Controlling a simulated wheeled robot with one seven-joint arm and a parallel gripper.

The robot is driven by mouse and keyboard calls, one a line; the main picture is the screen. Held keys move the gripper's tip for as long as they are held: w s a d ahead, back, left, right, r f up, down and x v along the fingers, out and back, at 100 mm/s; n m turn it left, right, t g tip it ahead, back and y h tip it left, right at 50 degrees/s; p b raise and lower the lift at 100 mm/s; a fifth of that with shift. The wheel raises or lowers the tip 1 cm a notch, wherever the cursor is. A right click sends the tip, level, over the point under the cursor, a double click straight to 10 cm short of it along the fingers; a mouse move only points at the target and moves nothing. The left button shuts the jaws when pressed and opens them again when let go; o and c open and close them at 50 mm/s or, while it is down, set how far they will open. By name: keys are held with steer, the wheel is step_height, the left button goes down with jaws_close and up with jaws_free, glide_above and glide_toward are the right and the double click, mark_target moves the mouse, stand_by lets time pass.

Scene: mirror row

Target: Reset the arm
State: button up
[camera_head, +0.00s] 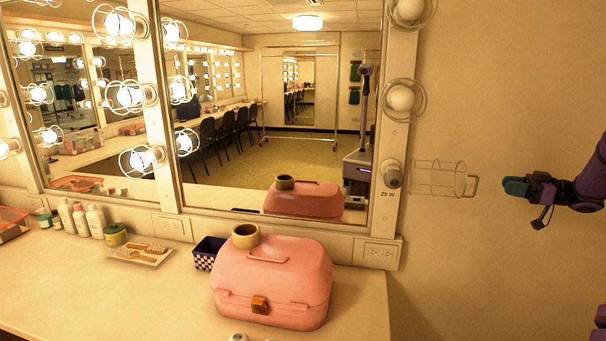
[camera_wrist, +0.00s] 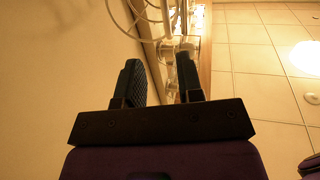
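My gripper (camera_head: 515,187) is at the right of the head view, pointing left, in front of the bare wall. In the wrist view its two dark fingers (camera_wrist: 159,76) stand apart with nothing between them, so it is open and empty. A wire bulb cage (camera_head: 440,178) sticks out sideways from the lowest fixture on the mirror's right post. My gripper's tip is a short gap to the right of the cage's end in the head view. The wire cage also shows beyond the fingers in the wrist view (camera_wrist: 143,18). Much of my arm is out of view.
The counter (camera_head: 358,305) holds a pink case (camera_head: 272,285) with a roll of tape (camera_head: 245,236) on it, a checkered bin (camera_head: 207,253), a tray with brushes (camera_head: 142,255) and several bottles. Lit caged bulbs line the mirror's left post. The wall (camera_head: 490,90) around my gripper is bare.

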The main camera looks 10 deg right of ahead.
steer(key=w+a+r+m+t+h, duration=0.3)
steer(key=w+a+r+t+h, duration=0.35)
steer(key=r, duration=0.75)
steer(key=s+a+r+m+g+h, duration=0.1)
steer(key=s+a+r+m+h, duration=0.2)
steer(key=s+a+r+h, duration=0.25)
steer(key=s+a+r+m+g+h, duration=0.1)
steer(key=s+a+r+m+h, duration=0.25)
steer(key=a+h, duration=0.4)
steer(key=s+a+f+g+y, duration=0.1)
steer(key=s+a+f+g, duration=0.2)
steer(key=s+a, duration=0.3)
steer(key=s+a+f+m+g+y, duration=0.1)
steer(key=s+a+f, duration=0.4)
steer(key=s, duration=1)
steer(key=s+a+f+m+g+y, duration=0.1)
steer(key=s+a+f+g+y, duration=0.1)
steer(key=s+a+f+g, duration=0.2)
steer(key=s+a+g, duration=0.1)
steer(key=s+a, duration=0.2)
steer(key=s, duration=0.4)
steer(key=shift+s+a+y, duration=0.15)
steer(key=shift+a+y, duration=0.1)
steer(key=shift+y, duration=0.1)
